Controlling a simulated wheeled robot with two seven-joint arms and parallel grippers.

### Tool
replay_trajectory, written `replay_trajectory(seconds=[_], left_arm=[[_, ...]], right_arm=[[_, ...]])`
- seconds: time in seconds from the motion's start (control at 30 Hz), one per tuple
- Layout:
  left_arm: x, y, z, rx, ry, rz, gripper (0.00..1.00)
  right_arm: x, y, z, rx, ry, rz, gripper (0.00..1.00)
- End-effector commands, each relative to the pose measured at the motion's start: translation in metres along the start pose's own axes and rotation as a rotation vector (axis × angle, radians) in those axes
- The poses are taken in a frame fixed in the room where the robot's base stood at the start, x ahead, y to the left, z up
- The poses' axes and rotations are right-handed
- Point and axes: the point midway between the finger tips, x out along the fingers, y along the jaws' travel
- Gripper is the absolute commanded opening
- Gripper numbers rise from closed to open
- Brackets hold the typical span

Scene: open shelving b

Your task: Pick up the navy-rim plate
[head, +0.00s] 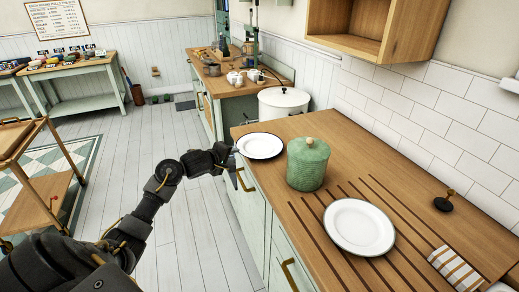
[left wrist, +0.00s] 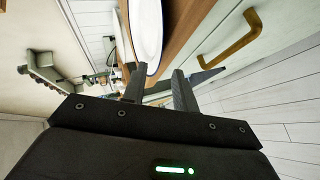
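The navy-rim plate (head: 260,146) is white with a thin dark rim. It lies flat at the left edge of the wooden counter in the head view. A second white plate (head: 359,227), with a thinner, paler-looking rim, lies nearer on the counter. My left gripper (head: 231,154) is at the left side of the navy-rim plate, close to its rim. In the left wrist view its fingers (left wrist: 158,82) are apart, with the plate (left wrist: 146,28) just ahead of them. I cannot tell whether they touch it. My right gripper is in neither view.
A green lidded canister (head: 308,164) stands right of the navy-rim plate. A white pot (head: 283,103) is behind it. A striped cloth (head: 455,268) lies at the near right. A brass drawer handle (head: 244,180) projects below the counter edge.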

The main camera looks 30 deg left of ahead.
Motion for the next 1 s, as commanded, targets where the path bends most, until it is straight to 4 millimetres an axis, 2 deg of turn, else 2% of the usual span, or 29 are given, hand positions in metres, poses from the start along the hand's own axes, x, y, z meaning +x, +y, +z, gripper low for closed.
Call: replay_trajectory(seconds=[0.17,0.4,0.5,0.77,1.0], left_arm=[[0.007,0.0,0.001,-0.001,-0.001,-0.001,0.29],[0.042,0.0,0.003,-0.002,-0.001,-0.001,0.29],[0.05,0.0,0.003,-0.001,-0.001,0.0,0.29],[0.053,-0.001,0.003,0.0,0.0,-0.001,0.29],[0.052,-0.001,0.003,0.0,0.0,-0.001,0.0]], right_arm=[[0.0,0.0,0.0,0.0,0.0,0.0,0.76],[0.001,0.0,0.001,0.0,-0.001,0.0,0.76],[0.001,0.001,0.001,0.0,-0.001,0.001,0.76],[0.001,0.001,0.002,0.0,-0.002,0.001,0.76],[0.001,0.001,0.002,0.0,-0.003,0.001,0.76]])
